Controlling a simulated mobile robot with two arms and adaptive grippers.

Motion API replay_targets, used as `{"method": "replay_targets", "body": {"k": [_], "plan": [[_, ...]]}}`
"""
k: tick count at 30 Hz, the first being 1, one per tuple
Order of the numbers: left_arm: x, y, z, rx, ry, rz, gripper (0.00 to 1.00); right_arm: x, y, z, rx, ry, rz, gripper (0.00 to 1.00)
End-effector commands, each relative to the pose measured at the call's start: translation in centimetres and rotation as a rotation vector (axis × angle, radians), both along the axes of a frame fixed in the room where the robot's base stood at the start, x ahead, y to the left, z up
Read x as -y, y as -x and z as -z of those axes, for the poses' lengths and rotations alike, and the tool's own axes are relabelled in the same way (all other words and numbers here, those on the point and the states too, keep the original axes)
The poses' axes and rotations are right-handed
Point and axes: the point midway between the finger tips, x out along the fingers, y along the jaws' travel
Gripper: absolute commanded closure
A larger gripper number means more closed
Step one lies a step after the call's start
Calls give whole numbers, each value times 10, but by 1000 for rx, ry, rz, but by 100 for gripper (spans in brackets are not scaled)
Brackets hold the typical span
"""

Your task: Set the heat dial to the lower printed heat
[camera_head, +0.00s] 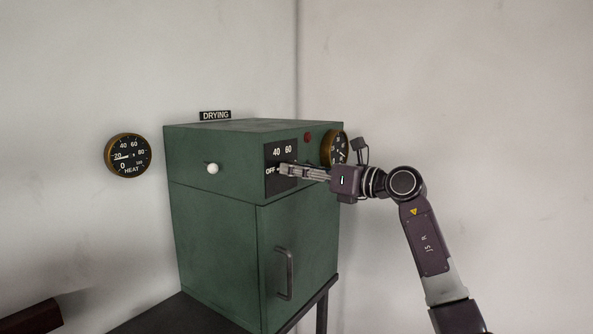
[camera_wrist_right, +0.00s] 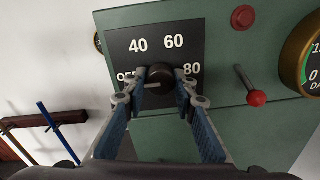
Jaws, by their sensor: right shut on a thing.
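The heat dial (camera_wrist_right: 159,75) is a dark round knob on a black plate (camera_wrist_right: 121,43) printed OFF, 40, 60 and 80. In the right wrist view its white pointer mark lies to the left, roughly toward OFF. The plate (camera_head: 268,155) is on the front of a green drying cabinet (camera_head: 205,233). My right gripper (camera_wrist_right: 159,84) is shut on the dial, one finger on each side of it. In the head view the gripper (camera_head: 286,169) hides the dial and part of the plate. My left gripper is not in view.
A round HEAT gauge (camera_head: 127,155) hangs on the wall, its needle near 20. A second gauge (camera_wrist_right: 309,62) is right of the plate. A red button (camera_wrist_right: 242,17) and a red-ended lever (camera_wrist_right: 257,98) stick out nearby. A door handle (camera_head: 285,272) is below.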

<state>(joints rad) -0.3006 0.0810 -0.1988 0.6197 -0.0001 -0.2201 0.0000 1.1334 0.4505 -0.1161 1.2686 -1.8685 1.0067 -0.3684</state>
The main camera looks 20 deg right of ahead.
Motion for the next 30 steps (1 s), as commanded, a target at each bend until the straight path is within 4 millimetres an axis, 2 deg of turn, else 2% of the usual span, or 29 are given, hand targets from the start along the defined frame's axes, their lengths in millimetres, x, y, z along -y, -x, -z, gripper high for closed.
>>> {"method": "replay_targets", "body": {"k": [11, 30], "plan": [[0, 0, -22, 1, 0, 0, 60, 1, 0, -3, -123, -152, 2, 99], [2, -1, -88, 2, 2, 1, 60, 1, 0, -4, -483, -611, 3, 99]]}}
